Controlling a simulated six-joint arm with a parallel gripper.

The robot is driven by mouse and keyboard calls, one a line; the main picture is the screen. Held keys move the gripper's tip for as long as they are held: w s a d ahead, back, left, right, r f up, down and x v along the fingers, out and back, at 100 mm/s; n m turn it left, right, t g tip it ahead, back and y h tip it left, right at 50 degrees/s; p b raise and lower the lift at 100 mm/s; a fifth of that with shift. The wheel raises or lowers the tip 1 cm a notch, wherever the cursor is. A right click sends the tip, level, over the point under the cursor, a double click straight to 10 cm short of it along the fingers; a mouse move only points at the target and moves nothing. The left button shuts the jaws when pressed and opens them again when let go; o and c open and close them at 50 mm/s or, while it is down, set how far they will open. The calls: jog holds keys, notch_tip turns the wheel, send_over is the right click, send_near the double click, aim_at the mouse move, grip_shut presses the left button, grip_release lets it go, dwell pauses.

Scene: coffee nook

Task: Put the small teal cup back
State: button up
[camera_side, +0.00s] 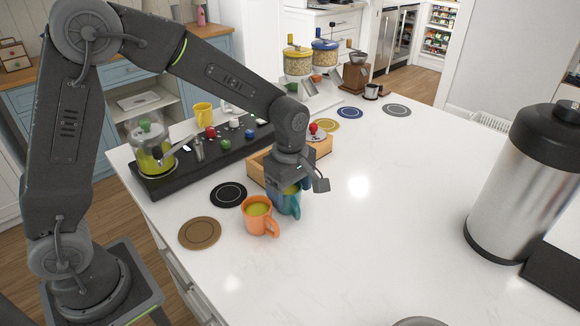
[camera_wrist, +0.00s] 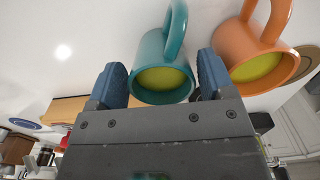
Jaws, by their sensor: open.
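The teal cup (camera_wrist: 151,47) stands on the white counter with a yellow-green inside. In the wrist view it lies between the two blue fingers of my gripper (camera_wrist: 161,80), and its handle points away from the palm. My gripper is open, with a gap visible beside the cup on the left finger's side. In the side view my gripper (camera_side: 288,184) is right over the teal cup (camera_side: 291,207) and hides much of it. The orange cup (camera_side: 257,218), also yellow-green inside, stands close to its left; in the wrist view the orange cup (camera_wrist: 238,45) is just beyond the right finger.
A brown coaster (camera_side: 200,233) and a black coaster (camera_side: 228,194) lie empty left of the cups. A wooden box (camera_side: 256,171) is just behind my gripper, and a long black tray (camera_side: 170,184) with a glass jar is behind it. The counter's right side is clear up to a steel dispenser (camera_side: 520,190).

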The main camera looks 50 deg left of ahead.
notch_tip(320, 180, up, 10)
jog(key=s+a+r+m+t, duration=0.2)
jog(key=s+m, duration=0.7)
jog(key=s, duration=0.1)
jog(key=s+a+r+m+t, duration=0.2)
jog(key=s+m+t, duration=0.1)
jog(key=s+m, duration=0.6)
jog(key=shift+s+a+t, duration=0.3)
jog(key=shift+s+a, duration=0.05)
jog(key=shift+r, duration=0.1)
dwell(0.4)
